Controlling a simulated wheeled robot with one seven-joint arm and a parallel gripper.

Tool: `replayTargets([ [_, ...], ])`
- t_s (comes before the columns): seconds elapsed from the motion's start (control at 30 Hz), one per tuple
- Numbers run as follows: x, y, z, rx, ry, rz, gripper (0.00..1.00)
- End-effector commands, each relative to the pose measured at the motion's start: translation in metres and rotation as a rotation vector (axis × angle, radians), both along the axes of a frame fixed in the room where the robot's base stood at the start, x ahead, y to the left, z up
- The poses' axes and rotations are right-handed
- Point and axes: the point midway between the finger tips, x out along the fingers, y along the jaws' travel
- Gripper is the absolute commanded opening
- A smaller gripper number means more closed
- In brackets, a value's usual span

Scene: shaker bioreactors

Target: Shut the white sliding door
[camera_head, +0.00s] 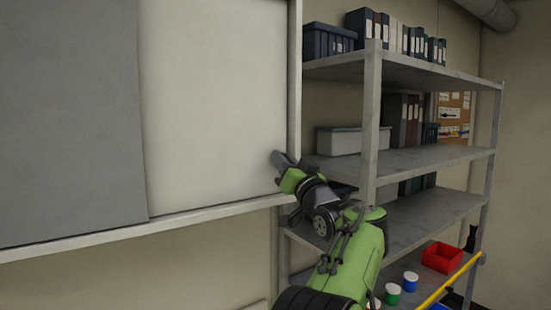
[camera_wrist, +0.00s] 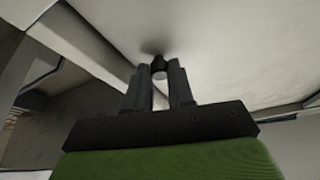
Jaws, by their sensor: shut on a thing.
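The white sliding door (camera_head: 212,95) is a flat pale panel in a frame on the wall. Its right edge is at or very close to the frame's right upright (camera_head: 294,75); a small gap cannot be ruled out. My gripper (camera_head: 280,162) is at the door's lower right corner. In the wrist view its two fingers (camera_wrist: 160,78) are closed around a small dark round knob (camera_wrist: 158,66) that sticks out from the pale door surface (camera_wrist: 225,45). The fingers and my arm partly hide the knob and that corner.
A grey panel (camera_head: 65,120) covers the opening's left part, beside the white door. The frame's bottom rail (camera_head: 150,230) runs below both. A metal shelf rack (camera_head: 420,160) with binders and boxes stands close at right, behind my arm. A red bin (camera_head: 441,257) sits low there.

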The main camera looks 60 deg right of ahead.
Motion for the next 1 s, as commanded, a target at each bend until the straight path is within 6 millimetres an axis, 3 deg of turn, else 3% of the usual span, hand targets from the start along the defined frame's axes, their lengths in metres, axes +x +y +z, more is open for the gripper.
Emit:
replayTargets([
  [0.5, -0.0056, -0.0072, 0.0017, -0.006, -0.002, -0.006, 0.0],
  [0.53, -0.0056, -0.0072, 0.0017, -0.006, -0.001, -0.006, 0.27],
  [0.67, -0.0051, -0.007, 0.0014, -0.005, -0.001, -0.005, 0.47],
  [1.0, -0.005, -0.0076, 0.0, -0.001, 0.001, -0.005, 0.48],
])
